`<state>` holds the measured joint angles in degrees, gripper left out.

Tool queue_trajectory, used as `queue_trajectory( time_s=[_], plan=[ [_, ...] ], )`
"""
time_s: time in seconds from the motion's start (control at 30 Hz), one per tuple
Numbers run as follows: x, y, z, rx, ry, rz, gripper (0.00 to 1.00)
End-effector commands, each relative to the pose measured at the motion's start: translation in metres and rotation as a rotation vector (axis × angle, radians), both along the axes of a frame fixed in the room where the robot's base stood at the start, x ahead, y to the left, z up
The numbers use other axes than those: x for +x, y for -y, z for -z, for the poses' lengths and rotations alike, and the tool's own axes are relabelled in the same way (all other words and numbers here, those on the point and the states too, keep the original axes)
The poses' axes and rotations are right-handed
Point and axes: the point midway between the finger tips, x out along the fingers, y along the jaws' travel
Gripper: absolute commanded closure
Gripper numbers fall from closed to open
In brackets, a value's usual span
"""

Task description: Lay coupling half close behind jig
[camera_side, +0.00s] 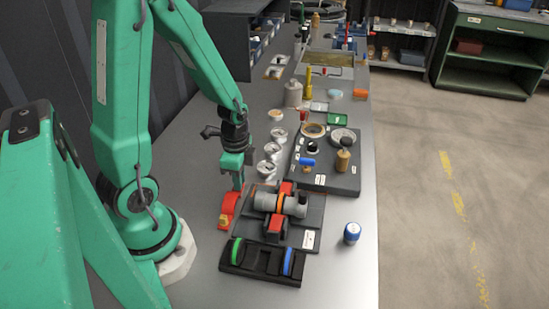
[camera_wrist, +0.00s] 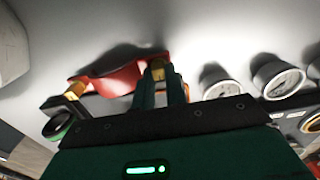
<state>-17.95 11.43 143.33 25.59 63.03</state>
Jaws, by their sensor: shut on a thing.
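My gripper (camera_side: 238,184) points down at the left of the jig, shut on the red coupling half (camera_side: 229,208). The coupling half is a curved red piece with brass-coloured ends. In the wrist view the coupling half (camera_wrist: 112,80) extends left from my green fingers (camera_wrist: 162,88), which close on its brass end. It is low over the bench; I cannot tell whether it touches. The jig (camera_side: 311,218) is a dark plate beside it.
A black tray (camera_side: 262,266) with a green and a blue ring lies in front of the jig. Several round gauges (camera_side: 272,151) and a dark board (camera_side: 335,181) lie behind. Bare bench shows left of the gauges.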

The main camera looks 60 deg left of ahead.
Motion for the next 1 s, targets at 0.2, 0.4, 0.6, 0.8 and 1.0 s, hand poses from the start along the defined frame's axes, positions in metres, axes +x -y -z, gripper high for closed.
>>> queue_trajectory(
  time_s=[0.2, 0.4, 0.6, 0.8, 1.0],
  plan=[
    [0.0003, -0.0001, 0.0024, 0.001, 0.002, 0.0, 1.0],
    [0.0003, -0.0001, 0.0034, 0.0, 0.001, 0.0, 1.0],
    [0.0002, -0.0001, 0.0053, 0.001, 0.001, 0.0, 0.67],
    [0.0, 0.0, 0.0052, 0.0, 0.0, 0.0, 0.65],
    [0.0001, 0.0, 0.0035, 0.0, 0.001, 0.0, 0.65]
  ],
)
